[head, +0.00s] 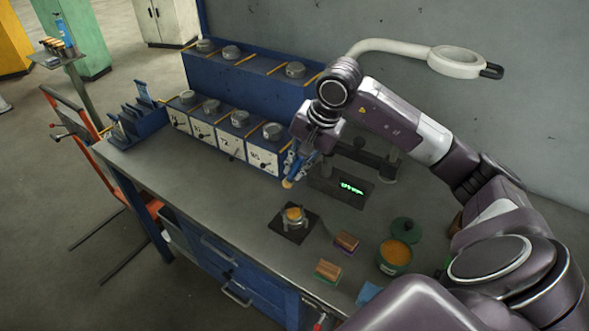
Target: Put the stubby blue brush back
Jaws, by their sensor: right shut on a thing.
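My right gripper (301,155) points down over the workbench, in front of the row of labelled boxes. It is shut on a small blue item with a pale yellow tip, which looks like the stubby blue brush (288,181). The brush hangs tip down and is small and partly hidden by the fingers. I cannot tell whether its tip touches the bench. A blue rack (140,124) with upright blue pieces stands at the bench's left end, apart from the gripper. My left gripper is not in view.
The workbench (205,180) is clear at left. A dark device with a green display (342,188) is right of the brush. A dark plate (294,232), two small blocks (328,271) and a green tin (393,266) lie nearer. A magnifier lamp (458,62) hangs behind.

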